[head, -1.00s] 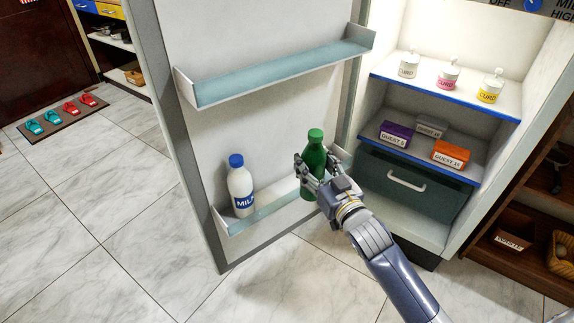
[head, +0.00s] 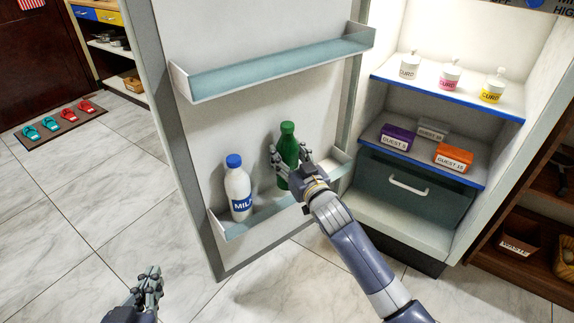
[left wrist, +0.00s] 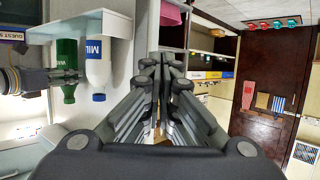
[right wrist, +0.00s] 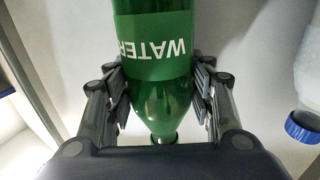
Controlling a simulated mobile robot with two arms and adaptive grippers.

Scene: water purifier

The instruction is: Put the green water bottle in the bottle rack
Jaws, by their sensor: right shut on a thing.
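The green water bottle (head: 288,140) is upright and held in my right gripper (head: 291,158), whose fingers are shut around it. The bottle's lettering and narrowing neck fill the right wrist view (right wrist: 155,60). The bottle is over or in the lower door rack (head: 262,222), to the right of the milk bottle (head: 238,190). I cannot tell whether its base touches the rack floor. My left gripper (head: 150,280) is low at the bottom left of the head view, empty. In the left wrist view its fingers (left wrist: 166,68) are together at the tips.
The milk bottle stands at the left end of the lower rack. An empty upper door shelf (head: 275,75) is above. The fridge interior at right holds a drawer (head: 412,190), boxes and several cups. The floor on the left is open, with slippers on a mat (head: 60,122).

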